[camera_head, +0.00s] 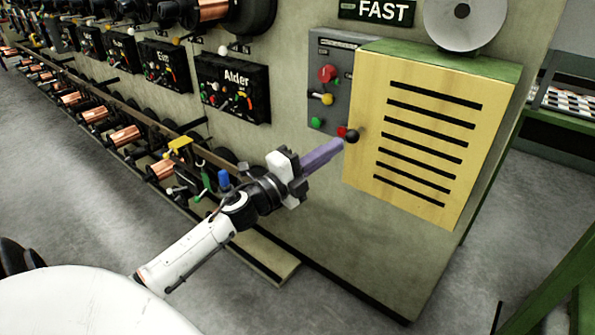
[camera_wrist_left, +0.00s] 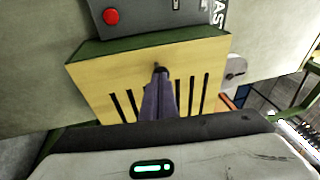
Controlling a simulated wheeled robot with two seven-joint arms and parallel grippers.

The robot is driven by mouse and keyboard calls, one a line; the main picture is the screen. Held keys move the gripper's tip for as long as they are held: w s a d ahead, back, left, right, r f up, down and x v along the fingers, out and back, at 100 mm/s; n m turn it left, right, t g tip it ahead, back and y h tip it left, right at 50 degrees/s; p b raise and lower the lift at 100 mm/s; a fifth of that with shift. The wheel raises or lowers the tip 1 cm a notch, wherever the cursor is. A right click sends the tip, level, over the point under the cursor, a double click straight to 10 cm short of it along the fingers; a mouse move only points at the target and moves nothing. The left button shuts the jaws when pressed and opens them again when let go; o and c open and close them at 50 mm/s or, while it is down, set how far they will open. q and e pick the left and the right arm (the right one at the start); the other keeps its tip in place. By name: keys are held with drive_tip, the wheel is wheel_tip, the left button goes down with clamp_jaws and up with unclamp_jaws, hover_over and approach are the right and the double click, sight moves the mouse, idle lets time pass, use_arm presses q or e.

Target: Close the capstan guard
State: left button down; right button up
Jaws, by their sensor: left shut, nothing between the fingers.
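The capstan guard (camera_head: 420,125) is a yellow panel with several dark horizontal slots, on a green-topped housing on the machine's end. No clear gap shows between panel and housing. A black ball knob (camera_head: 352,136) sits at its left edge. The guard (camera_wrist_left: 95,85) also fills the middle of the left wrist view, its knob (camera_wrist_left: 158,70) just beyond my fingertips. My left gripper (camera_head: 338,146) has long purple fingers, shut and empty, with tips close to the knob. I cannot tell whether they touch it. My right gripper is in neither view.
A grey control box (camera_head: 325,90) with red, yellow and green buttons is left of the guard. A grey disc (camera_head: 464,22) and a FAST sign (camera_head: 381,10) are above. Spools and a rail (camera_head: 150,115) run along the left. A green bench (camera_head: 565,105) stands right; open floor lies left.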

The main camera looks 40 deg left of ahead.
use_arm(q)
drive_tip(key=d+b+v, duration=0.1)
drive_tip(key=b+v, duration=0.1)
drive_tip(key=v, duration=1.1)
drive_tip(key=s+d+f+n+g+y, duration=0.1)
drive_tip(key=s+d+f+n+g, duration=0.2)
drive_tip(key=f, duration=0.4)
drive_tip(key=s+d+f+n+g+y, duration=0.1)
drive_tip(key=d+f+n, duration=0.1)
drive_tip(key=f+n, duration=0.5)
drive_tip(key=s+d+f+n+g+y, duration=0.2)
drive_tip(key=s+d+f+n, duration=0.1)
drive_tip(key=f, duration=0.5)
drive_tip(key=s+d+f+n+g+h, duration=0.2)
drive_tip(key=s+d+f+n+g, duration=0.3)
drive_tip(key=s+d+f, duration=0.5)
drive_tip(key=d+f, duration=0.1)
drive_tip(key=d, duration=0.2)
drive_tip(key=shift+s+h, duration=0.25)
drive_tip(key=shift+h, duration=0.15)
